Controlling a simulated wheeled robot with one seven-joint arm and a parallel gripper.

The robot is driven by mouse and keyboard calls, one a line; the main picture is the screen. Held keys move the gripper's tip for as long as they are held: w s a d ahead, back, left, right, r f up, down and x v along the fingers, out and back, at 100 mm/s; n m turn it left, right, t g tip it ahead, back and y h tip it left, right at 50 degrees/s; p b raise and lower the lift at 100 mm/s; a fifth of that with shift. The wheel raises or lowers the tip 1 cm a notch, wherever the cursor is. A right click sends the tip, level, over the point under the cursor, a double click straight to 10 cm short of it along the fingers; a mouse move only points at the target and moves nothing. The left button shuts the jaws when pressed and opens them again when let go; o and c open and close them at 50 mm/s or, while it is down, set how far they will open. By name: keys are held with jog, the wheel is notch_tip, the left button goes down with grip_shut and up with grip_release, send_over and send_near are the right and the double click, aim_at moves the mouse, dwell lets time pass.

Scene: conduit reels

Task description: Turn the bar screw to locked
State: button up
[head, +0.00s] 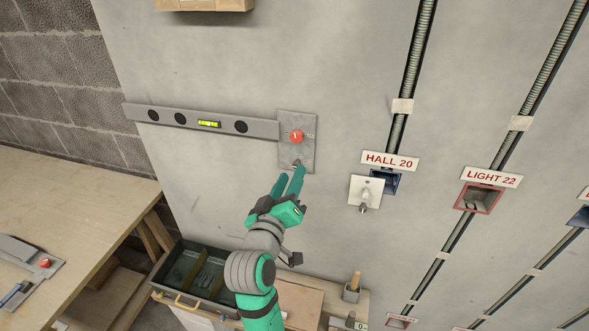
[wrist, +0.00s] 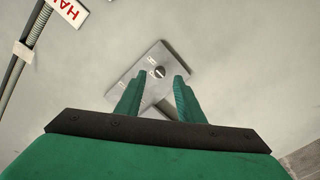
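A grey metal plate (head: 309,127) is on the wall at the right end of a level-like bar (head: 262,129). A round red knob (head: 296,136) with a white mark is on the plate. Below it is a small dark screw-like part (head: 296,164). In the wrist view, the plate (wrist: 148,58) shows a round dark slotted screw (wrist: 159,72) and small markings I cannot read. No red knob shows there. My gripper (head: 289,178) is open just below the plate's lower end. Its two fingers (wrist: 158,85) are apart with nothing between them. I cannot tell whether they touch the plate.
A switch box (head: 357,190) under a HALL 20 sign (head: 390,161) and a LIGHT 22 box (head: 480,198) are to the right, with conduits running along the wall. A workbench (head: 70,205) and a dark tray (head: 215,255) are lower left. Wall around the plate is mostly clear.

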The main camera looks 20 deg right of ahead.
aim_at(297, 164)
jog(key=shift+x, duration=2.05)
grip_shut()
